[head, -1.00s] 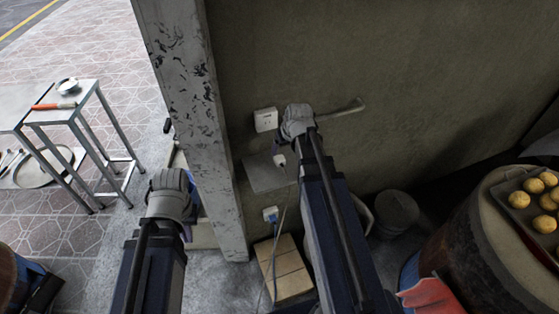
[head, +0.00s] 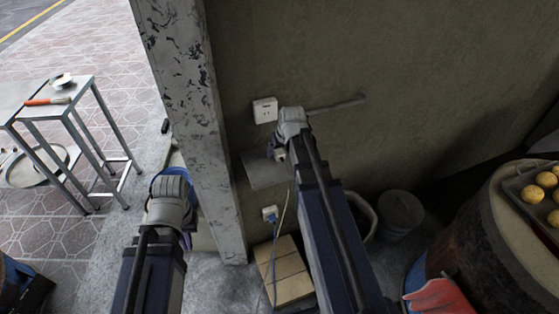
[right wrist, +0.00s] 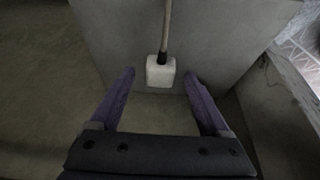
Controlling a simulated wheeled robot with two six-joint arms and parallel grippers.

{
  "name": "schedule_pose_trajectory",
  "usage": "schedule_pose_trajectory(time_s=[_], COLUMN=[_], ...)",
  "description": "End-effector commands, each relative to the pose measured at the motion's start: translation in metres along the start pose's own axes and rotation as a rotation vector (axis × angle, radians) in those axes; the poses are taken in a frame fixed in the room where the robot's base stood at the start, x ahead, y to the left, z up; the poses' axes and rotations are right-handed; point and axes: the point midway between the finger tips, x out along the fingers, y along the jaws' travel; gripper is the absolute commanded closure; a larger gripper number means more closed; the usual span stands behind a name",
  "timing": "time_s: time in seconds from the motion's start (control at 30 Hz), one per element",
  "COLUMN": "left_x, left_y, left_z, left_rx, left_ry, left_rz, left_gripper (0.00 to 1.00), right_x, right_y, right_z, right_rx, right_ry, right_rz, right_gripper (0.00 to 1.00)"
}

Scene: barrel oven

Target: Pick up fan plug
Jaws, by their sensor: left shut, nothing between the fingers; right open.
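The fan plug is a white block (right wrist: 160,72) on a cable that runs up in the right wrist view. It lies between the tips of my right gripper (right wrist: 159,73), with a visible gap on each side. The right gripper is open; in the head view it is mostly hidden under its wrist, near the wall below the upper white socket (head: 265,110). In the head view a pale cord (head: 287,207) hangs below it. My left gripper (head: 187,239) is shut and empty, left of the pillar, mostly hidden by its own wrist.
A lower socket (head: 270,213) holds a blue plug and cable, above a cardboard-coloured box (head: 287,275). A scuffed pillar (head: 195,110) stands between my arms. A grey bin (head: 401,213) and a barrel (head: 470,240) stand right. A metal table (head: 55,105) is at left.

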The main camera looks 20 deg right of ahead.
Motion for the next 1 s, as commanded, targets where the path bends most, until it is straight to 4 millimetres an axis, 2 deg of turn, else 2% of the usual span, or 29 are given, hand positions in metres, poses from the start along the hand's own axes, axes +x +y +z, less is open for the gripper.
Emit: schedule_pose_trajectory(time_s=[0.03,0.3,1.0], left_x=[0.0081,0.0068,0.0068], left_y=[0.0008,0.0007,0.0007], left_z=[-0.0005,-0.0004,-0.0004], left_rx=[0.0,0.0,0.0], left_ry=[0.0,0.0,0.0], left_rz=[0.0,0.0,0.0], left_gripper=[1.0,1.0,1.0], right_x=[0.0086,0.0075,0.0076], right_y=[0.0001,-0.0001,-0.0001], right_z=[0.0006,-0.0003,-0.0003], right_rx=[0.0,-0.001,-0.001], right_ry=[0.0,0.0,0.0], right_rz=[0.0,0.0,0.0], right_gripper=[0.2,0.2,0.99])
